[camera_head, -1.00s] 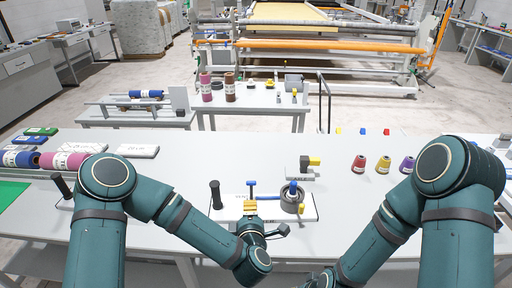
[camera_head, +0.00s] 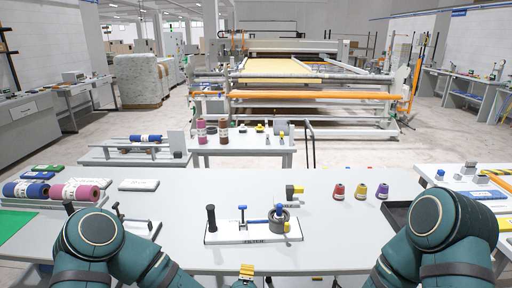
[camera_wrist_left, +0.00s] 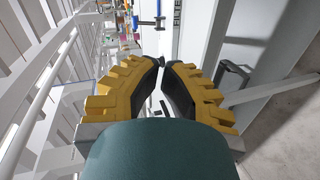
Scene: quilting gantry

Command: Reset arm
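My left gripper (camera_head: 246,269) is at the bottom centre of the head view, below the table's front edge, with only its yellow fingers and part of its body showing. In the left wrist view its yellow-and-black fingers (camera_wrist_left: 164,62) lean together with their tips almost meeting and nothing held between them. My left arm (camera_head: 95,240) is folded at the lower left, and my right arm (camera_head: 440,235) is at the lower right. My right gripper is out of view.
The white table (camera_head: 330,240) carries a white fixture board (camera_head: 225,238) with a black handle, blue clamp and grey ring. Colored thread cones (camera_head: 361,192) stand to the right. Fabric rolls (camera_head: 75,190) lie at left. A black tray (camera_head: 398,215) is beside my right arm.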

